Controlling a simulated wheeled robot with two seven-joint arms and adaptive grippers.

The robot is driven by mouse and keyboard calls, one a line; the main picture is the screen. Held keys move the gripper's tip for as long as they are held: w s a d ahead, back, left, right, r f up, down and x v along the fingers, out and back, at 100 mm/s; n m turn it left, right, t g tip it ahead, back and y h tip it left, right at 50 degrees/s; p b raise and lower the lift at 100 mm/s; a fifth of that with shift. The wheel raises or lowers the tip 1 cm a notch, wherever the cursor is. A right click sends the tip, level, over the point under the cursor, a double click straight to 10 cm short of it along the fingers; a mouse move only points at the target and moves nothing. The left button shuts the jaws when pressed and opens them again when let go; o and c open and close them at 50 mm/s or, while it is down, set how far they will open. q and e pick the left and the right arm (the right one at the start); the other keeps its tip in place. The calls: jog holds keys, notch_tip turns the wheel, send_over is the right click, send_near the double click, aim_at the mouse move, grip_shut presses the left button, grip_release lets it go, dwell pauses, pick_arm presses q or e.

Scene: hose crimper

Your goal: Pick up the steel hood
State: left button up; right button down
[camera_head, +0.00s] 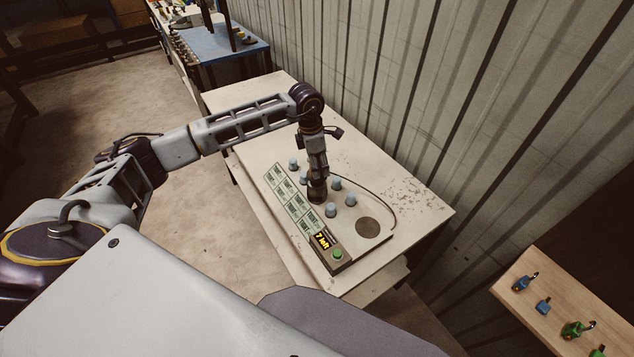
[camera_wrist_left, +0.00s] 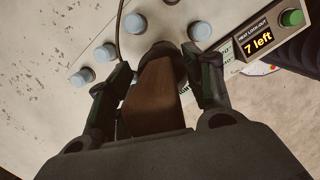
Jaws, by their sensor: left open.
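My left gripper (camera_head: 317,188) points down over the white panel (camera_head: 345,250) on the table, among several small grey-blue capped knobs (camera_head: 330,210). In the wrist view its two fingers (camera_wrist_left: 159,68) are apart, one on each side of a brown, block-like piece (camera_wrist_left: 153,95). A dark rounded thing (camera_wrist_left: 176,58) shows at the far end of that piece; I cannot tell whether either is the steel hood. Contact with the fingers is unclear. Knobs (camera_wrist_left: 135,24) stand close beyond the fingertips. My right gripper is not in view.
A display box (camera_head: 327,249) reading "7 left" with a green button sits at the panel's near end. A brown disc (camera_head: 367,227) lies beside it. The worn table (camera_head: 410,193) is clear toward the corrugated wall. A wooden shelf (camera_head: 555,300) with small fittings stands at right.

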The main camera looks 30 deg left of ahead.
pick_arm(q)
jog(key=shift+c, duration=0.3)
grip_shut()
dwell(0.3)
